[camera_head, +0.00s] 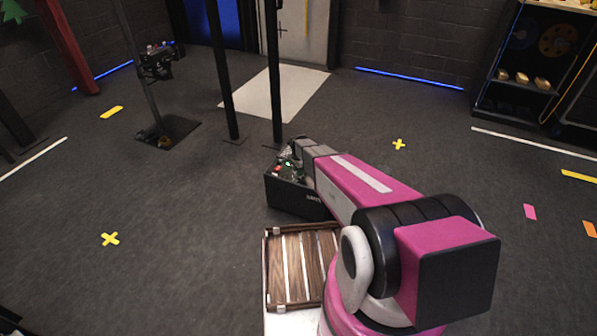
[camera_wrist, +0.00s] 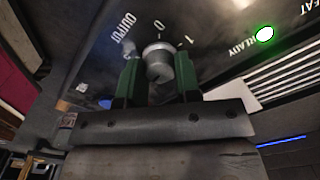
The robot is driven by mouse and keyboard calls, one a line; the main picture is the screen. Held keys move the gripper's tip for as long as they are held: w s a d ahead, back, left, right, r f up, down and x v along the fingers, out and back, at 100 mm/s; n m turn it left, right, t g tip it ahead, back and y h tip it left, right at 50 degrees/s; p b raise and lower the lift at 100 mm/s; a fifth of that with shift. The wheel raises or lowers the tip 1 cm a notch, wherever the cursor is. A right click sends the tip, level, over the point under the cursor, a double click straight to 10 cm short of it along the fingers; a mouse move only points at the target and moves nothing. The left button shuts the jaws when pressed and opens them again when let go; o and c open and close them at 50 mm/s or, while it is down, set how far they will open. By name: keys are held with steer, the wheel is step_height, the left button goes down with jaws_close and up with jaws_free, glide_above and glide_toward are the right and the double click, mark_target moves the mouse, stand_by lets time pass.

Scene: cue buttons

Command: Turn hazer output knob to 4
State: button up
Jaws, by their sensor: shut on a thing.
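The hazer (camera_head: 290,196) is a black box on the floor in the middle of the head view, below the end of my arm. In the wrist view its dark panel shows a grey round output knob (camera_wrist: 157,61) beside the word OUTPUT. Marks reading 0 and 1 show near the knob; other marks are hard to read and the knob's pointing direction is unclear. My gripper (camera_wrist: 158,80) has its two green fingers on either side of the knob, shut on it. The fingers hide part of the dial. A green READY light (camera_wrist: 265,34) glows on the panel.
A slatted wooden crate (camera_head: 291,268) lies in front of the hazer. Black poles (camera_head: 222,75) stand behind it, and a camera-like device on a stand (camera_head: 156,62) is at the left. Shelves (camera_head: 522,62) stand at the back right. Open floor lies to both sides.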

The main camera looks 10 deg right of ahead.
steer(key=o, duration=0.9)
steer(key=shift+r, duration=0.1)
step_height(320, 180, up, 11)
steer(key=shift+f, duration=0.2)
steer(key=s+d+r+n, duration=0.2)
steer(key=s+r+n, duration=0.2)
steer(key=s, duration=0.5)
steer(key=s+d+r+n, duration=0.3)
steer(key=s+r, duration=0.3)
steer(key=s, duration=0.4)
steer(key=s+d+r+n, duration=0.2)
steer(key=s+r+n, duration=0.4)
steer(key=s, duration=0.3)
steer(key=shift+s+d+r, duration=0.1)
steer(key=shift+s+d, duration=0.05)
steer(key=shift+d, duration=0.2)
